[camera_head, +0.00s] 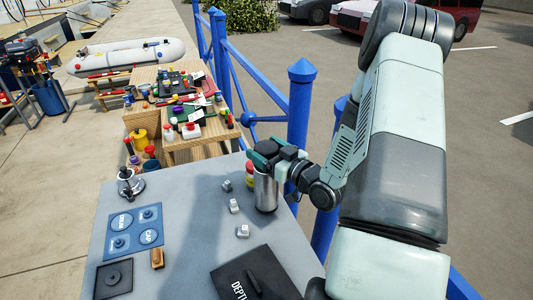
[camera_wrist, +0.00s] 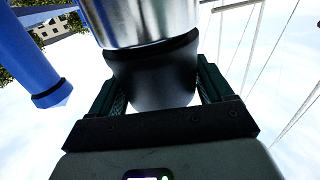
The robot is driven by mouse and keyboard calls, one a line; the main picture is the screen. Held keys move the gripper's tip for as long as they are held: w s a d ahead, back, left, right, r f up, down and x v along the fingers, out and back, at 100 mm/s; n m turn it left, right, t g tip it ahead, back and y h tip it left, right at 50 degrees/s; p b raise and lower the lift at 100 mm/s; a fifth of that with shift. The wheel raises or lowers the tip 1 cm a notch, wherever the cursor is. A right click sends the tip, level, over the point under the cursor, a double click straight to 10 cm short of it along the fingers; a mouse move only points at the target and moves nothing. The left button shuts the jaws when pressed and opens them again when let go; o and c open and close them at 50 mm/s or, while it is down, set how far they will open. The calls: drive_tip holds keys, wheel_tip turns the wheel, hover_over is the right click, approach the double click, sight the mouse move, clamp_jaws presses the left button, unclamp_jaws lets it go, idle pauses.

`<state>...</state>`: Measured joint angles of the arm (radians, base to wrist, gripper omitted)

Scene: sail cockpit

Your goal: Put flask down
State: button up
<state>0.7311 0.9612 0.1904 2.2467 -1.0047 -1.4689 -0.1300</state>
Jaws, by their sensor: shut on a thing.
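The flask (camera_head: 265,193) is a silver cylinder at the right edge of the grey table (camera_head: 190,215). My gripper (camera_head: 265,153) is shut on its top end from above and the right. In the wrist view the flask (camera_wrist: 145,20) shows its shiny body and a dark cap (camera_wrist: 150,80) between my green fingers (camera_wrist: 152,95). The flask looks about upright. I cannot tell whether its base touches the table.
A blue panel (camera_head: 121,244) with round labels lies at the left. Small grey blocks (camera_head: 234,206) stand left of the flask. A red and yellow item (camera_head: 250,168) is just behind it. A black board (camera_head: 228,278) lies in front. Blue railing posts (camera_head: 299,110) stand behind.

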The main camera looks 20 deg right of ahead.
drive_tip(key=shift+f, duration=0.35)
drive_tip(key=o, duration=1.8)
drive_tip(key=shift+f, duration=0.2)
drive_tip(key=shift+c, duration=0.2)
drive_tip(key=shift+r, duration=0.15)
drive_tip(key=v, duration=1.2)
drive_tip(key=shift+w, duration=0.1)
